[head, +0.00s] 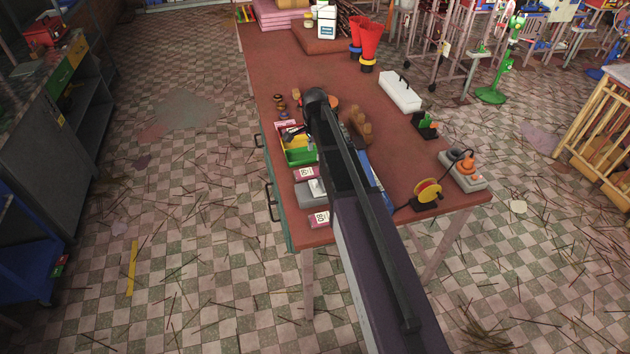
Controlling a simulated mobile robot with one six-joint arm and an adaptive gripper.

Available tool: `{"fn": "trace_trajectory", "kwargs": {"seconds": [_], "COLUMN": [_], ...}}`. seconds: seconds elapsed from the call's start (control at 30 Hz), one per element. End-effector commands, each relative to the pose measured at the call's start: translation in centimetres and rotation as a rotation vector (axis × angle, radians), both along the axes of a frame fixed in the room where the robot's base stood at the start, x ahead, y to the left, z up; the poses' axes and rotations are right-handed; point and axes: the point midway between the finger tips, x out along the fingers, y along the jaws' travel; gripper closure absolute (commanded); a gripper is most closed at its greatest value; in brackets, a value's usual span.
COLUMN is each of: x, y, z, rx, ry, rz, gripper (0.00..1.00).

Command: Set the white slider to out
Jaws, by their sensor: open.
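A grey box with a small white part (316,187) on it sits near the table's left front edge, just left of my arm. This white part may be the white slider; it is too small to tell its setting. My gripper (291,134) is small and dark in this view, over the back of a yellow and green tray (301,157). It is open, with nothing visible in it, and is apart from the grey box, farther back on the table. My arm crosses the table and hides part of its middle.
Pink-and-white boxes (320,219) lie around the grey box. A white handled box (400,92), a yellow reel (427,191) and a grey device with an orange cone (463,170) stand to the right. The reddish table (290,70) is clear toward the back left.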

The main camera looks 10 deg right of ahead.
Motion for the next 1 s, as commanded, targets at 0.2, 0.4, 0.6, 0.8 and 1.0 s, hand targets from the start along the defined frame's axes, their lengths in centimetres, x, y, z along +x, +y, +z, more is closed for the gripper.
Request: {"fn": "trace_trajectory", "kwargs": {"seconds": [0.2, 0.4, 0.6, 0.8, 1.0], "x": [0.0, 0.0, 0.0, 0.0, 0.0], "y": [0.0, 0.0, 0.0, 0.0, 0.0], "z": [-1.3, -2.8, -4.3, -5.8, -7.4], "rx": [0.000, 0.000, 0.000, 0.000, 0.000], "ry": [0.000, 0.000, 0.000, 0.000, 0.000], "rz": [0.000, 0.001, 0.001, 0.001, 0.001], "gripper": [0.35, 0.35, 0.35, 0.35, 0.35]}}
